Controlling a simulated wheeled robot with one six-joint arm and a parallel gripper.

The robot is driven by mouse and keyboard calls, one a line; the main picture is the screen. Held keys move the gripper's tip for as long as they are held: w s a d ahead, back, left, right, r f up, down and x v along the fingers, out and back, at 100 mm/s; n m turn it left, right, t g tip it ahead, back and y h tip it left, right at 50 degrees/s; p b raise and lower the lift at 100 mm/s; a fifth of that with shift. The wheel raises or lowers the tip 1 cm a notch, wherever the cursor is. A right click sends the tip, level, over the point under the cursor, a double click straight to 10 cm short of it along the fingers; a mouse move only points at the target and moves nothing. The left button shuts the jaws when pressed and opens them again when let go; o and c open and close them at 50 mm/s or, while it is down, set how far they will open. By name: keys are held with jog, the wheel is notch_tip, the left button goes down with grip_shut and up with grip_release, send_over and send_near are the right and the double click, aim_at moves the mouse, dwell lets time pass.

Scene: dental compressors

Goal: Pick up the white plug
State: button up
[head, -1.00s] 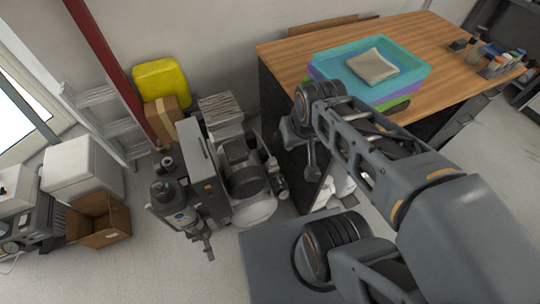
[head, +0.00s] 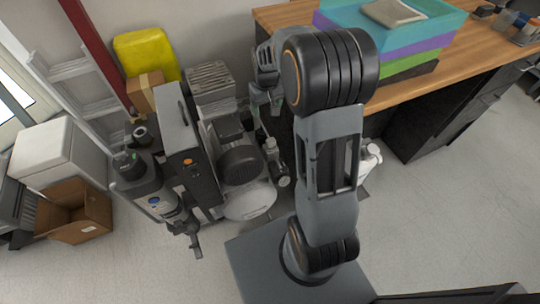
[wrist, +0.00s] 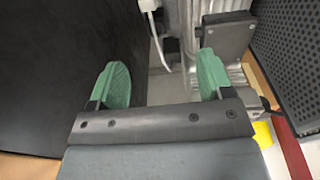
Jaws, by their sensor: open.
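In the wrist view, a small white piece with a thin white cord (wrist: 160,46) shows at the top edge, beyond and between my fingers. It may be the white plug, but the frame cuts it off and I cannot be sure. My gripper (wrist: 162,76) has two green fingers spread wide apart with nothing between them. In the head view my gripper (head: 262,108) is between the compressor and the table, partly hidden by my own arm. I cannot make out the plug in the head view.
A compressor (head: 248,200) stands left of my gripper, beside a dark upright case (head: 178,135). A wooden table (head: 285,17) with stacked trays (head: 400,47) is at the right. A dark panel (wrist: 60,60) fills the wrist view's left. Open floor (head: 450,210) lies right.

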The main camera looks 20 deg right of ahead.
jog(key=w+d+f+b, duration=0.2)
jog(key=f, duration=0.4)
jog(key=w+d+f+b, duration=0.1)
jog(key=w+f+b, duration=0.1)
jog(key=f, duration=0.5)
jog(key=b, duration=0.2)
send_over(271, 140)
jog(key=shift+g, duration=0.4)
jog(key=f, duration=0.6)
jog(key=shift+a+f, duration=0.2)
jog(key=shift+f, duration=0.2)
jog(key=shift+d+f+b, duration=0.15)
jog(key=shift+f+b, duration=0.5)
jog(key=shift+f, duration=1.05)
jog(key=shift+d+f+b, duration=0.1)
jog(key=shift+f+b, duration=0.5)
jog(key=shift+f, duration=1.05)
jog(key=c, duration=1)
